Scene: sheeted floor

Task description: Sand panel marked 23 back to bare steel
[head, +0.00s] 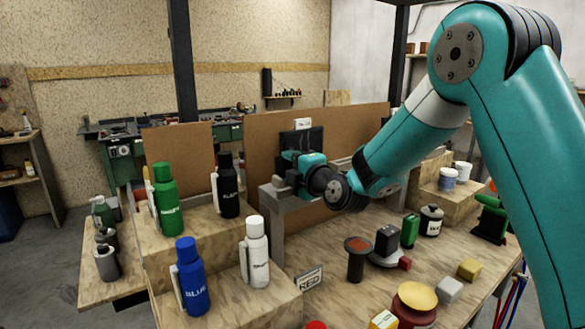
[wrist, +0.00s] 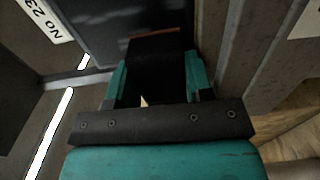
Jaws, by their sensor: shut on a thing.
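The dark panel (head: 316,138) stands upright at the back of the bench, with a white label (head: 302,124) above it. In the wrist view the label (wrist: 45,18) reads "No 23", beside the dark panel face (wrist: 105,25). My gripper (head: 300,160) is in front of the panel. In the wrist view my gripper (wrist: 155,75) is shut on a black block (wrist: 155,58) with a reddish-brown far edge (wrist: 155,33), like a sanding block. That edge is close to the panel; I cannot tell whether it touches. My gripper and the block hide part of the panel.
A grey metal stand (head: 272,215) is just below my gripper. Several blocks, a dark block (head: 387,238) and a yellow-topped pad (head: 416,296) crowd the right bench.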

